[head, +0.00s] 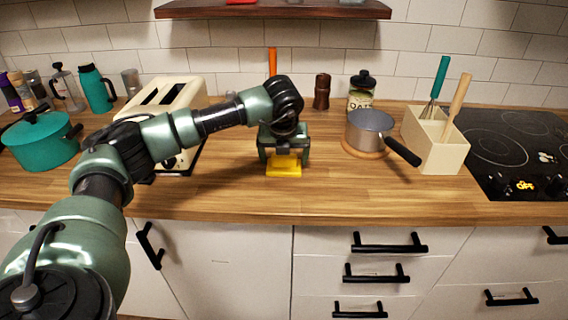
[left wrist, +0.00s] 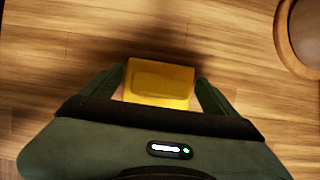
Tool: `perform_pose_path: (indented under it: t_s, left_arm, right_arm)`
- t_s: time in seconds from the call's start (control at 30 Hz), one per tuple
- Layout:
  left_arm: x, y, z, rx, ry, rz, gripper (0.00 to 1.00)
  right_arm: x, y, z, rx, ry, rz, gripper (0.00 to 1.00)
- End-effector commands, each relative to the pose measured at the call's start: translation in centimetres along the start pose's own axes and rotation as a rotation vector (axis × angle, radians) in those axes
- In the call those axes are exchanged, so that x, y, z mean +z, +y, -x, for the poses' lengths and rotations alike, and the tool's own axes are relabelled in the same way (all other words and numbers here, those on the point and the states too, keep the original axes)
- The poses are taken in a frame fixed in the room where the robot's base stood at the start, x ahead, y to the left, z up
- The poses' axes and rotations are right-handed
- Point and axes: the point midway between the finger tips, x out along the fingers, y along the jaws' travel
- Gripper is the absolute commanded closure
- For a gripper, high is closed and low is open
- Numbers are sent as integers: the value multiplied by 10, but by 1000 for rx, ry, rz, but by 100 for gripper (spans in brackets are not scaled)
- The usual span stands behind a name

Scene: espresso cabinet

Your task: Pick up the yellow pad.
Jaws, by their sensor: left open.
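The yellow pad (head: 284,168) lies on the wooden counter near its front edge, below my left gripper (head: 284,153). In the left wrist view the pad (left wrist: 160,82) is a yellow block with a shallow recessed top. My left gripper (left wrist: 160,90) is open, with one finger on each side of the pad. A small gap shows between the pad and each finger. The far part of the pad is hidden by the gripper in the head view. My right gripper is not in view.
A cream toaster (head: 170,100) stands left of the gripper. A black stovetop (head: 510,145) is at far right. The counter right of the pad is clear.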

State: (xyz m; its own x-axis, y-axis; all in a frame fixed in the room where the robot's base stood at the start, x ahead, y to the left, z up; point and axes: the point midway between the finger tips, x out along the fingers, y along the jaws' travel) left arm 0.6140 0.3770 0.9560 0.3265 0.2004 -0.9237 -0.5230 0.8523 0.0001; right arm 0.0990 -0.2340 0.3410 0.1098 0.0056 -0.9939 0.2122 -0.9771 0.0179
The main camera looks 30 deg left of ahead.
Motion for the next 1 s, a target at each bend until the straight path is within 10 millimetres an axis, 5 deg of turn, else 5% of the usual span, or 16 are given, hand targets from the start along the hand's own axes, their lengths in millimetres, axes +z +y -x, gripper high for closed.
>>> perform_pose_path:
  t_s: [0.07,0.27,0.67,1.0]
  left_arm:
    - [0,0,0,0,0,0,11]
    - [0,0,0,-1,0,0,55]
    - [4,-1,10,-2,-2,1,55]
    - [32,-2,75,-6,-6,2,55]
  right_arm:
    - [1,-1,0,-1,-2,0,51]
    - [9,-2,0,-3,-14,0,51]
    - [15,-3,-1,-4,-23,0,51]
    - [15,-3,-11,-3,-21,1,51]
